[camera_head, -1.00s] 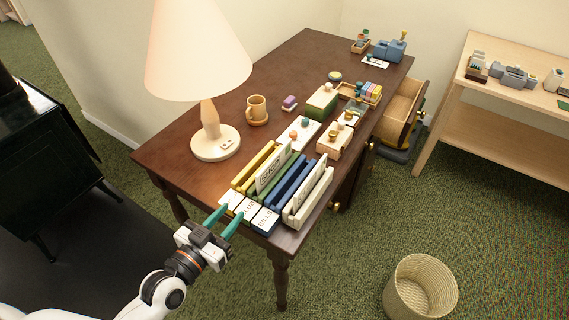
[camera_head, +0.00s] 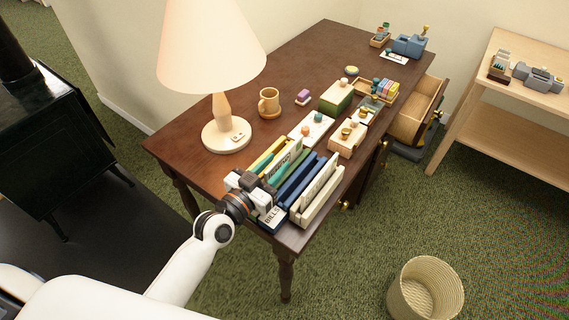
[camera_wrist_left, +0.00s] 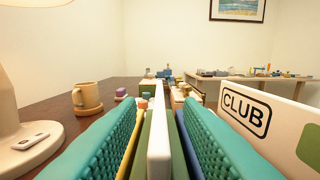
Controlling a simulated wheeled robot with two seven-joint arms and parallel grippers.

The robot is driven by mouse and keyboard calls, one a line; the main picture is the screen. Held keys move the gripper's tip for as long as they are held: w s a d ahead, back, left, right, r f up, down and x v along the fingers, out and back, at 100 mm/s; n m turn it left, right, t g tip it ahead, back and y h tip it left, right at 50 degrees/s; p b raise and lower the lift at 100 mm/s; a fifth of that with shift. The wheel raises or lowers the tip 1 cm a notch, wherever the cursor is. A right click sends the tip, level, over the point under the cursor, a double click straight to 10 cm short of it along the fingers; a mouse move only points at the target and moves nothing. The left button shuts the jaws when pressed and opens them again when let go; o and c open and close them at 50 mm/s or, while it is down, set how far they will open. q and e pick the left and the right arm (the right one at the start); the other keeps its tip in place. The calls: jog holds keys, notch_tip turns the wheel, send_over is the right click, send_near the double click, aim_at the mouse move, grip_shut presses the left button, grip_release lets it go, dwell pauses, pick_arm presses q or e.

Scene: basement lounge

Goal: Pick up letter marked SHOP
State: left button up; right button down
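The SHOP letter (camera_head: 291,157), a white upright card, stands in the green slot of the letter holder on the desk; its lettering is mostly hidden now. In the left wrist view the white letter (camera_wrist_left: 158,140) appears edge-on between my teal fingers. My left gripper (camera_head: 278,166) is open, with one finger on each side of the letter and small gaps; its fingers also show in the wrist view (camera_wrist_left: 160,108). A white CLUB letter (camera_wrist_left: 246,111) stands to the right of the fingers. My right gripper is not in view.
Blue (camera_head: 299,178) and white (camera_head: 321,204) holders stand right of the green slot, a yellow one (camera_head: 267,152) left. A lamp (camera_head: 226,135) and mug (camera_head: 269,102) stand on the desk behind. A BILLS label (camera_head: 272,218) lies in front.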

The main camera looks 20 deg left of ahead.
pick_arm(q)
jog(key=shift+x, duration=1)
jog(key=shift+c, duration=0.4)
grip_shut()
